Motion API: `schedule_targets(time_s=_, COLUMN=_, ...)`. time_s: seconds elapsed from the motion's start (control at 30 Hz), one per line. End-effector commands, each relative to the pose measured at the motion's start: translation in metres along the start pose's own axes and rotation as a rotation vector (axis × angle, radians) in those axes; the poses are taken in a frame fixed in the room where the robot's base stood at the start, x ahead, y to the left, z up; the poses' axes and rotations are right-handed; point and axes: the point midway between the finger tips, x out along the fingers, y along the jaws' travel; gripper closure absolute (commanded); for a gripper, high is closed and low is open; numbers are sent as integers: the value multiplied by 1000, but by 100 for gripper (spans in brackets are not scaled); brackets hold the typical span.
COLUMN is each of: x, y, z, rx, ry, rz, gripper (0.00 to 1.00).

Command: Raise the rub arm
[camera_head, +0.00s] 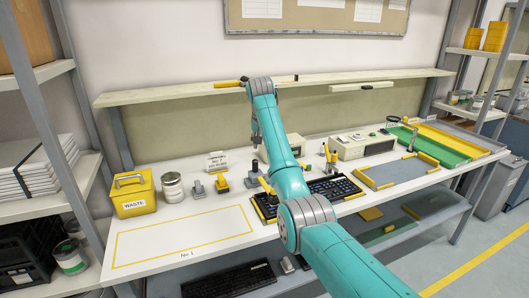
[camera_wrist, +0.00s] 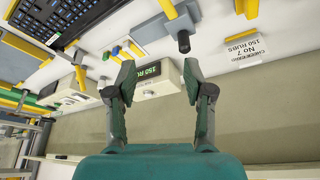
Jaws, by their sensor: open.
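My gripper (camera_wrist: 158,76) is open and empty in the wrist view, its two green fingers apart. In the head view it is mostly hidden behind my arm. Beyond the fingers is a pale counter box (camera_wrist: 147,83) with a lit display reading 150 RUBS; it partly shows in the head view (camera_head: 294,145). A grey bar with a black cylindrical end (camera_wrist: 183,42) and a yellow piece (camera_wrist: 167,9) lies beside it, perhaps the rub arm; I cannot tell its exact angle. The fingers do not appear to touch it. A black keyboard (camera_head: 332,188) lies on the bench, partly behind my arm.
A sign (camera_head: 217,160), a yellow WASTE box (camera_head: 134,194), a white can (camera_head: 172,187) and small stamp-like tools (camera_head: 222,183) stand left of my arm. A shelf (camera_head: 180,92) runs above the bench. The outlined area (camera_head: 185,236) at front left is clear.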

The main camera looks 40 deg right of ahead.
Motion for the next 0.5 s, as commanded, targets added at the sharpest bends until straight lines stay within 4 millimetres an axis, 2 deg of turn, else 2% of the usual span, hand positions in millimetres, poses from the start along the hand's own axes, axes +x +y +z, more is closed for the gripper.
schedule_targets(time_s=0.03, x=-11, y=-1, z=-1, rx=0, ry=3, rz=-1, gripper=48)
schedule_targets(time_s=0.2, x=-37, y=-1, z=0, rx=-1, ry=2, rz=-1, gripper=48)
schedule_targets(time_s=0.33, x=-49, y=-2, z=0, rx=-2, ry=1, rz=-1, gripper=48)
schedule_targets(time_s=0.5, x=-55, y=-2, z=1, rx=-2, ry=-1, rz=-1, gripper=48)
